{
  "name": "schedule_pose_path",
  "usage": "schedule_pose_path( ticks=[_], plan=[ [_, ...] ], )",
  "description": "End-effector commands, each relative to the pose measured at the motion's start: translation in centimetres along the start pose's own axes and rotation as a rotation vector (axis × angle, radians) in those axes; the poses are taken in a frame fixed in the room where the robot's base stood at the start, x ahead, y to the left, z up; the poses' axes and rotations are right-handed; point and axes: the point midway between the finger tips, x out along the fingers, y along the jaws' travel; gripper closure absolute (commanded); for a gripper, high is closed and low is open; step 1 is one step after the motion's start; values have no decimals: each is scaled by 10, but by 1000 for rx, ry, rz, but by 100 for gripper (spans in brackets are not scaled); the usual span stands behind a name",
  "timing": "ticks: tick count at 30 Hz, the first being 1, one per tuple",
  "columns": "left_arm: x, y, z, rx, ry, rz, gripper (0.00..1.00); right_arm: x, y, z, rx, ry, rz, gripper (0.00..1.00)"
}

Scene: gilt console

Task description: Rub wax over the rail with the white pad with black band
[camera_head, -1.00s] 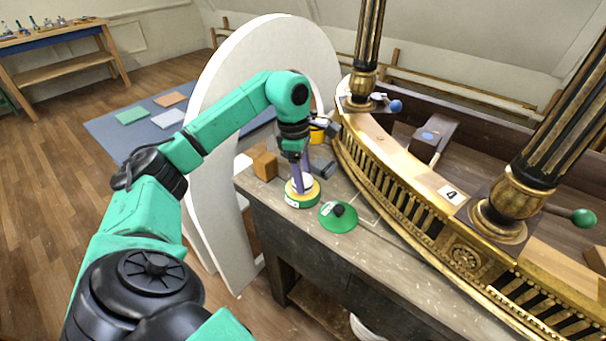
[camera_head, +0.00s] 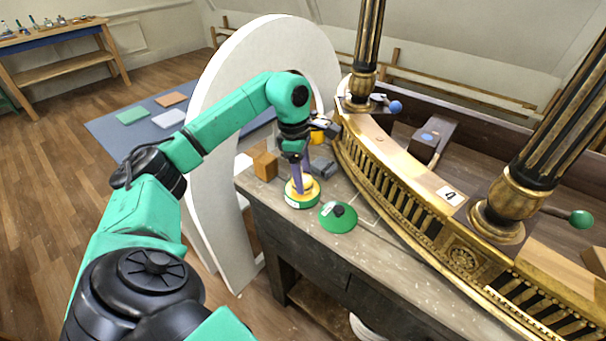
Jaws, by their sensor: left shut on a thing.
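My left gripper (camera_head: 301,184) points down into a round green tin (camera_head: 302,201) with yellow wax (camera_head: 314,188) in it. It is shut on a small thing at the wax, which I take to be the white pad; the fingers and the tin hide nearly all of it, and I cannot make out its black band. The gilt rail (camera_head: 396,182) curves along the console to the right of the tin, apart from the gripper. A card marked 4 (camera_head: 450,195) lies on its top. My right gripper is not in view.
A green lid-like disc (camera_head: 338,222) with a dark knob lies right of the tin. A wooden block (camera_head: 265,166) and a grey block (camera_head: 322,167) are behind it. Black-and-gold columns (camera_head: 367,50) rise from the rail. A white arch (camera_head: 215,130) stands close to my arm.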

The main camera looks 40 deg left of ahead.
Motion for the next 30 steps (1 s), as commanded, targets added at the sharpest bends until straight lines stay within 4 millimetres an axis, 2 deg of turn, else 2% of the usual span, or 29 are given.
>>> schedule_pose_path(
  ticks=[3, 18, 30],
  plan=[
    [-18, 0, 2, 0, -1, 2, 88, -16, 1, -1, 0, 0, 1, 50],
    [-67, 1, 8, -1, -2, 4, 88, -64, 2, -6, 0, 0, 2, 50],
    [-68, 1, 9, -1, -2, 4, 88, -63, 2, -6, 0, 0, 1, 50]
  ],
)
